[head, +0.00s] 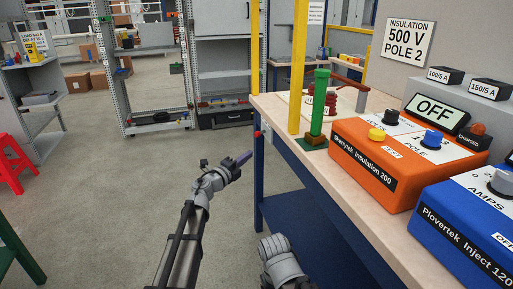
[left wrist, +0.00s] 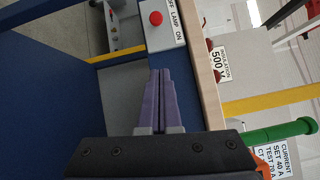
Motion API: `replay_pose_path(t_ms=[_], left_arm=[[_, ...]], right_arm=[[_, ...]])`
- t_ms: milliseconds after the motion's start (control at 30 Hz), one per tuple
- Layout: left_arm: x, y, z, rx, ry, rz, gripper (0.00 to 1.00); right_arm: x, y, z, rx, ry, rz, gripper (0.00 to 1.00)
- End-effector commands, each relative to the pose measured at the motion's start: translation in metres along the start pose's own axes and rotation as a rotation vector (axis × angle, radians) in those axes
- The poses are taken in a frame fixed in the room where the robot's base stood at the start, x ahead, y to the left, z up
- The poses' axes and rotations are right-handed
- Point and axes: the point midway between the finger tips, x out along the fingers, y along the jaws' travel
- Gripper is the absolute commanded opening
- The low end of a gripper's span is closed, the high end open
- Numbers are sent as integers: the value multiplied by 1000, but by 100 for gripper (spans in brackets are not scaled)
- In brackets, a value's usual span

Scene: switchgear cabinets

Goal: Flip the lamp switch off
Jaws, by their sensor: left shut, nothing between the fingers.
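The lamp switch is a pale plate lettered "OFF LAMP ON" with a round red knob (left wrist: 156,18). It shows at the top of the left wrist view, sideways, on the blue side of the workbench. In the head view a small red spot (head: 258,134) at the bench's near left corner appears to be this knob. My left gripper (head: 246,157) is shut and empty, just left of the bench corner and below its top. In the left wrist view its purple fingers (left wrist: 160,72) lie together, apart from the switch plate. Which way the switch is set I cannot tell. My right gripper is out of view.
The bench top (head: 290,125) carries an orange tester (head: 385,170), a blue injector unit (head: 455,225) and a green post (head: 319,105). Yellow uprights stand at its edge. A red stool (head: 12,165) and metal racks (head: 155,75) stand farther off. Floor left of the bench is clear.

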Motion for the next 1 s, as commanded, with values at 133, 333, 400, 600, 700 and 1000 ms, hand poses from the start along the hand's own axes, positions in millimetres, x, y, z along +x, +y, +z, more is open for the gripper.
replay_pose_path(t_ms=[133, 333, 400, 600, 700, 1000], left_arm=[[2, 5, -5, 27, 23, 0, 0], [2, 4, -6, 28, 24, 0, 0], [2, 4, -5, 27, 24, 0, 0], [6, 4, -5, 26, 23, 0, 0], [14, 4, -5, 26, 24, 0, 0], [60, 4, -5, 26, 25, 0, 0]], right_arm=[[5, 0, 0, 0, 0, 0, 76], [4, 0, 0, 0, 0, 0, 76], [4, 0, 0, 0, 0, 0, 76], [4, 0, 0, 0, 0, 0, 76], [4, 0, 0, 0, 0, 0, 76], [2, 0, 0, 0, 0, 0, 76]])
